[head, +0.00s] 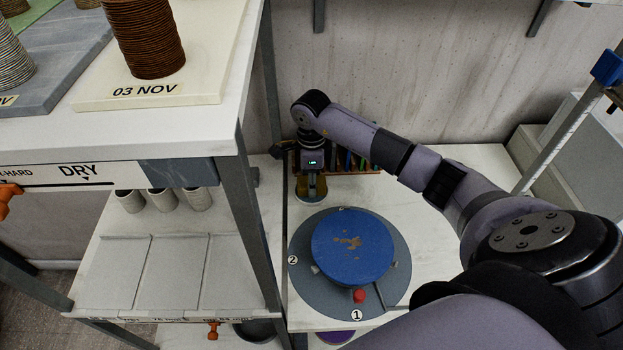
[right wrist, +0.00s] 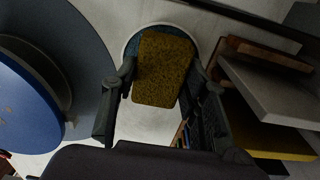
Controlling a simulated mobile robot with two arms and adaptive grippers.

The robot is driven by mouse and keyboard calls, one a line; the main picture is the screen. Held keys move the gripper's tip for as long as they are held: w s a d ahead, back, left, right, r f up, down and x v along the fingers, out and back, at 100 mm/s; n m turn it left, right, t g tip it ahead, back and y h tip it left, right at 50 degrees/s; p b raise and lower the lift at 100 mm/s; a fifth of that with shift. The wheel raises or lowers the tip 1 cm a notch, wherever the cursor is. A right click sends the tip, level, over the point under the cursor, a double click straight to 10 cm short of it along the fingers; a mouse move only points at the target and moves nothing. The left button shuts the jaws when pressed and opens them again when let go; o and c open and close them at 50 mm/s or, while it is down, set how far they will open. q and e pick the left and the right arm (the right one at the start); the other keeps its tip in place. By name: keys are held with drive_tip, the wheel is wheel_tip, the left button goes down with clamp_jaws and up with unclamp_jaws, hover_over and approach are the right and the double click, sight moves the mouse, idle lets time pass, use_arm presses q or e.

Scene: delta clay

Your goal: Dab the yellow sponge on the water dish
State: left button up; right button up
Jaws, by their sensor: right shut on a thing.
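My right gripper (head: 311,176) is at the back of the white worktop, pointing down. In the right wrist view its fingers (right wrist: 163,85) are shut on the yellow sponge (right wrist: 163,68). In the head view the sponge (head: 315,188) shows as a yellowish patch under the gripper. The round water dish (right wrist: 129,46), with a pale rim and dark blue-green inside, lies behind and below the sponge. Its lower rim shows in the head view (head: 310,204). The sponge overlaps the dish, but I cannot tell whether they touch. My left gripper is out of view.
A rack of coloured tools (head: 350,162) stands close behind my right gripper. A shelf post (head: 250,215) rises to the left.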

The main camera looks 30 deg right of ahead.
drive_tip(key=shift+r+p, duration=1.8)
drive_tip(key=shift+r, duration=1.55)
